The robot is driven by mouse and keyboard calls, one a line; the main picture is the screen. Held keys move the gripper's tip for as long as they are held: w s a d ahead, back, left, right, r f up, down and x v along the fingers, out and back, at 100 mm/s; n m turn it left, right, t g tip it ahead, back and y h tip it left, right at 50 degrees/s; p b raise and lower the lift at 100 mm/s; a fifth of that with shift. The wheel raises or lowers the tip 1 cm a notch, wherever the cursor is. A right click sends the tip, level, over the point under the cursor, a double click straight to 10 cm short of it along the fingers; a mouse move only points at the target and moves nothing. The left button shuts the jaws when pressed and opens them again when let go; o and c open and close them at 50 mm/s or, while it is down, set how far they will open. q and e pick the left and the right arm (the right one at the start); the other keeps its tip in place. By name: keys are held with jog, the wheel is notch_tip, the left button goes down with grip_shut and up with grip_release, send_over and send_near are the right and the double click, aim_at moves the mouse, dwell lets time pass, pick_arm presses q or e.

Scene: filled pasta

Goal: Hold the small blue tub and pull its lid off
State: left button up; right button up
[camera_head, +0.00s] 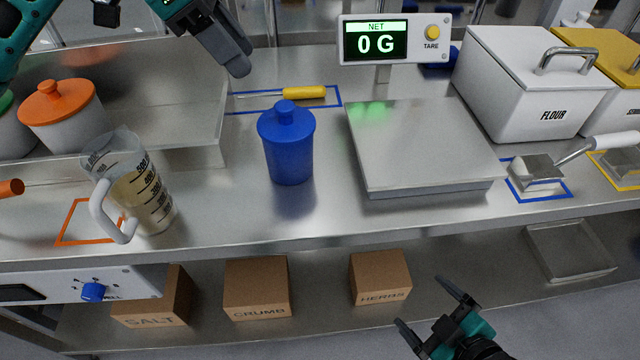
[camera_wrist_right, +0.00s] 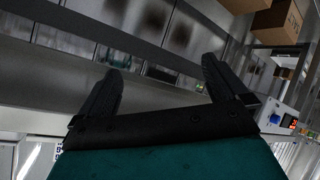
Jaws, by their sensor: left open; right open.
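The small blue tub (camera_head: 288,158) stands upright on the steel counter in the head view, left of the scale. Its blue lid (camera_head: 286,118) with a round knob is seated on top. My left gripper (camera_head: 238,66) is above and behind the tub, to its upper left, open and apart from it. My right gripper (camera_head: 436,312) is low at the front, below the counter edge and right of the tub, open and empty. The right wrist view shows its two spread fingers (camera_wrist_right: 160,88) with nothing between them; the tub is not in that view.
A scale (camera_head: 425,150) reading 0 G stands right of the tub. A measuring jug (camera_head: 140,185) and an orange-lidded pot (camera_head: 62,118) stand left. A yellow-handled tool (camera_head: 303,93) lies behind. A white flour bin (camera_head: 520,85) is at right. The counter in front of the tub is clear.

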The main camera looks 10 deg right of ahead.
notch_tip(320, 180, up, 22)
jog(key=w+n+t+y, duration=0.2)
jog(key=n+t+y, duration=0.2)
jog(key=n+t, duration=0.45)
jog(key=n+g+h, duration=0.1)
jog(key=n+g, duration=0.2)
jog(key=n, duration=1.9)
send_near(286, 135)
jog(key=f, duration=0.2)
jog(key=w+d+f, duration=0.1)
jog(key=shift+w+f+m, duration=0.1)
jog(key=shift+f+m, duration=0.05)
jog(key=shift+m, duration=0.1)
jog(key=shift+a+f, duration=0.1)
jog(key=shift+a, duration=0.05)
jog(key=shift+w+a, duration=0.1)
jog(key=shift+w, duration=0.2)
jog(key=x, duration=1.2)
jog(key=shift+c, duration=0.5)
